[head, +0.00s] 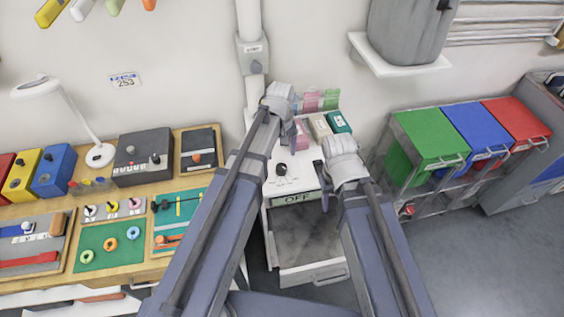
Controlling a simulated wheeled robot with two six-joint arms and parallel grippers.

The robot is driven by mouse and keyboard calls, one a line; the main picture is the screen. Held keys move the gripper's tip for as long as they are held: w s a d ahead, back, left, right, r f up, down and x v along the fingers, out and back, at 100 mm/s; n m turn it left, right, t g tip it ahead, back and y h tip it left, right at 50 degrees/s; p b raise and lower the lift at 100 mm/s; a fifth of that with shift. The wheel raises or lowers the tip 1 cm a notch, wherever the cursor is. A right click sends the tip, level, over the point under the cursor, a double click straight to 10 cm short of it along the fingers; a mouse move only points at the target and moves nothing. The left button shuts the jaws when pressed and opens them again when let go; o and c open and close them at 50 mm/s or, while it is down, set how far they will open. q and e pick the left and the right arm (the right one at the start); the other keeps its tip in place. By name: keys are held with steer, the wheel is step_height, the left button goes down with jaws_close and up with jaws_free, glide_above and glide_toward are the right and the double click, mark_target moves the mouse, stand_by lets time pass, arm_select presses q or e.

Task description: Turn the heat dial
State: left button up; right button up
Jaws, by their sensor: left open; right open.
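The heat dial (281,169) is a small black knob on the white top of a cabinet-like machine in the middle of the head view. The display (298,198) on the machine's front edge reads OFF. My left gripper (289,132) is open, above the back of the machine's top and beyond the dial in the picture. My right gripper (323,184) is open, to the right of the dial near the machine's right edge. Both look empty and apart from the dial. My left forearm passes just left of the dial and hides part of the machine.
Small boxes (320,126) and pink and green packets (322,100) stand at the machine's back. A wooden workbench (190,133) with tools and a lamp (100,154) is on the left. Green, blue and red bins (428,133) stand right. Grey floor (480,255) is clear at lower right.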

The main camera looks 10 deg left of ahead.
mark_target(281, 167)
arm_select(q)
steer(key=shift+w+f+b, duration=0.1)
steer(key=shift+f+b, duration=0.35)
steer(key=shift+f, duration=0.1)
step_height(281, 167, down, 7)
steer(key=b, duration=0.6)
steer(key=shift+r+b, duration=0.1)
steer(key=shift+b, duration=0.3)
steer(key=shift+c, duration=0.2)
jaws_close()
